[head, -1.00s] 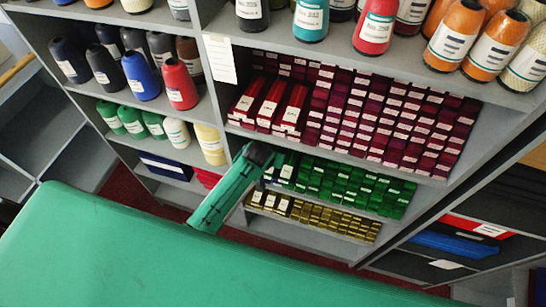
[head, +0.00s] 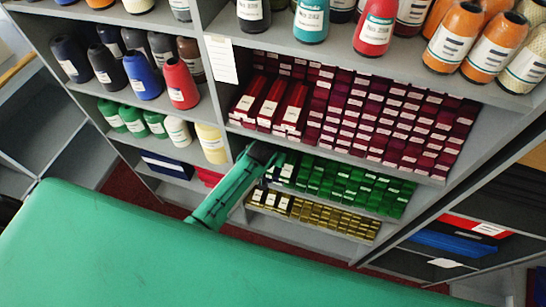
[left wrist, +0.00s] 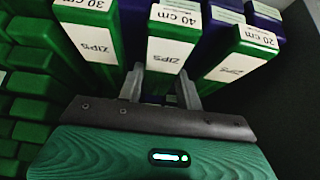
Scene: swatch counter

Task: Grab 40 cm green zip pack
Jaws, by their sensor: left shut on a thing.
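The 40 cm green zip pack (left wrist: 171,42) stands in the middle of the left wrist view, its white label reading "40 cm ZIPS". My left gripper (left wrist: 161,84) has one finger on each side of this pack and is shut on it. A 30 cm green pack (left wrist: 86,30) is to the left and a 20 cm green pack (left wrist: 240,55) to the right. In the head view my left gripper (head: 268,168) reaches the left end of the shelf row of green packs (head: 345,187). I cannot single out the held pack there. My right gripper is not in view.
Dark red packs (head: 375,115) fill the shelf above, and gold packs (head: 320,215) lie on the shelf below. A grey upright (head: 215,110) stands close to my left arm. Thread cones (head: 465,35) stand higher up. More green packs (left wrist: 30,60) are stacked at left in the wrist view.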

